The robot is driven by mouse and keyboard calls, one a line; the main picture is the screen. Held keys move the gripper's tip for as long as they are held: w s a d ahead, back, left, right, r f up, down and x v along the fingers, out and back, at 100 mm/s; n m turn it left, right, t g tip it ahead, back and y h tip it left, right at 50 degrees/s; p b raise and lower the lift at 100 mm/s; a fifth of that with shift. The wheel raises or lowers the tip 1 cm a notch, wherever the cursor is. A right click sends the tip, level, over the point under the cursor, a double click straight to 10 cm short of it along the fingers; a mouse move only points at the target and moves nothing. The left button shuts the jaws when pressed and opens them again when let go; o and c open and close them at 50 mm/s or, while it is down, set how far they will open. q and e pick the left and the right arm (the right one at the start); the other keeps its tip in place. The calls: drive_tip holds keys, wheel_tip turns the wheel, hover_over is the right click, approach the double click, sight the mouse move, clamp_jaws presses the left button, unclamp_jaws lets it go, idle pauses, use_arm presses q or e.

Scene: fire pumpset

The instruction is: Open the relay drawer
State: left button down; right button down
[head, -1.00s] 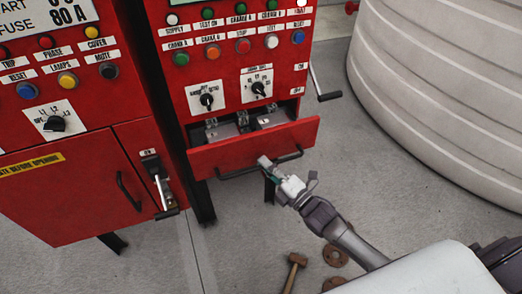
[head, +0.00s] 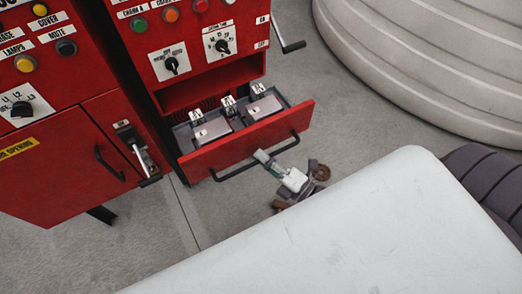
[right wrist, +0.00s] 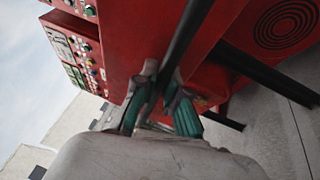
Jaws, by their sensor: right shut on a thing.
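The red relay drawer (head: 250,138) stands pulled out of the right red cabinet in the head view. Pale relay modules (head: 212,130) show inside it. Its black bar handle (head: 232,173) runs along the front. My right gripper (head: 264,157) is at the handle's right half. In the right wrist view the teal-padded fingers of the right gripper (right wrist: 161,98) are shut around the dark handle bar (right wrist: 187,40). The far side of the grip is hidden. My left gripper is in neither current view.
A red cabinet (head: 60,180) with a lever (head: 143,158) stands left of the drawer. A crank (head: 292,46) juts from the right cabinet's side. A large ribbed pale tank (head: 430,70) fills the upper right.

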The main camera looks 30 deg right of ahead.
drive_tip(key=shift+f, duration=0.1)
drive_tip(key=c, duration=1.2)
unclamp_jaws()
drive_tip(key=v, duration=1.2)
